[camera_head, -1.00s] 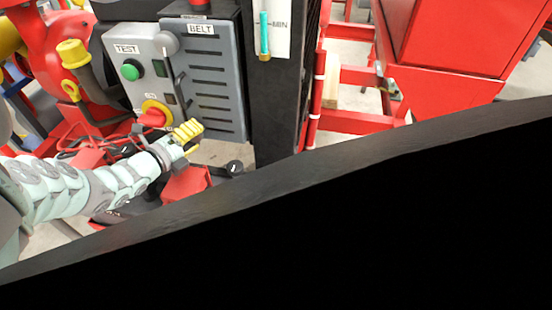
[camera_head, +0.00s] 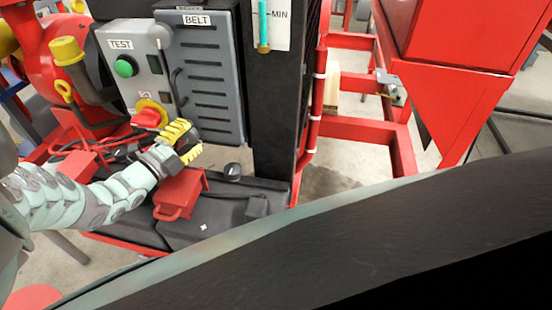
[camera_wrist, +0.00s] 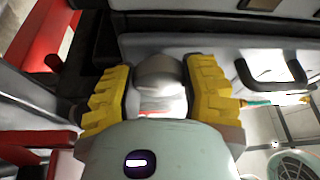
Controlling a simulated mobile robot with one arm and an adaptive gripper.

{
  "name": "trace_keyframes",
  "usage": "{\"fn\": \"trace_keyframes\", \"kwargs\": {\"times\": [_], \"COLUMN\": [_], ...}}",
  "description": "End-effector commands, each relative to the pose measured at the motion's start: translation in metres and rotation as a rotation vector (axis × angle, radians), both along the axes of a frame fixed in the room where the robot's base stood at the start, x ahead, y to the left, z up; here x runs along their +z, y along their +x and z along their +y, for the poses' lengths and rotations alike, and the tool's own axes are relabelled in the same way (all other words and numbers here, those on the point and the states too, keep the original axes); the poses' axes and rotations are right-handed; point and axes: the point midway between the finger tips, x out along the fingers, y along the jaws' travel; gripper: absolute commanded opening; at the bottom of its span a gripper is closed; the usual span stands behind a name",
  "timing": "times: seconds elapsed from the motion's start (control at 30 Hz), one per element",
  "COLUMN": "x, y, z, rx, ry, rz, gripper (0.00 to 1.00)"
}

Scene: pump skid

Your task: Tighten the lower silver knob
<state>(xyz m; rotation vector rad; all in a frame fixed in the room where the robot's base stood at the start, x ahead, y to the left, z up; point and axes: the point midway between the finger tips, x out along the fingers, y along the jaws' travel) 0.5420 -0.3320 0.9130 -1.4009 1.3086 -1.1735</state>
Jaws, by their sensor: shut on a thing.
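My gripper (camera_head: 186,143) is at the lower edge of the grey BELT panel door (camera_head: 205,80), right of the red rotary switch (camera_head: 148,118). In the wrist view, the yellow-padded fingers of my gripper (camera_wrist: 160,92) stand on both sides of a rounded silver knob (camera_wrist: 158,73) and are shut on it. I take it for the lower silver knob; the fingers hide most of it in the head view. Another grey knob (camera_head: 160,32) shows higher up, at the door's upper left. A dark handle (camera_head: 177,87) lies between the two heights.
The TEST box has a green button (camera_head: 125,67). A black post (camera_head: 277,110) stands right of the door. Red frame rails (camera_head: 365,130) are farther right.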

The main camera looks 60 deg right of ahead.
Motion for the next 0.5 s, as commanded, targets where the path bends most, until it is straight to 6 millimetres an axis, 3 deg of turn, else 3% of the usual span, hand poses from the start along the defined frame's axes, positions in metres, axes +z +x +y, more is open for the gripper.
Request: {"fn": "trace_keyframes", "kwargs": {"times": [0.4,0.43,0.5], "x": [-0.0028,-0.0027,-0.0025], "y": [0.0013,0.0012,0.0012], "z": [0.0007,0.0007,0.0006], "rx": [0.006,0.006,0.006], "ry": [0.006,0.006,0.005], "rz": [0.009,0.009,0.008], "gripper": [0.09,0.5,0.57]}}
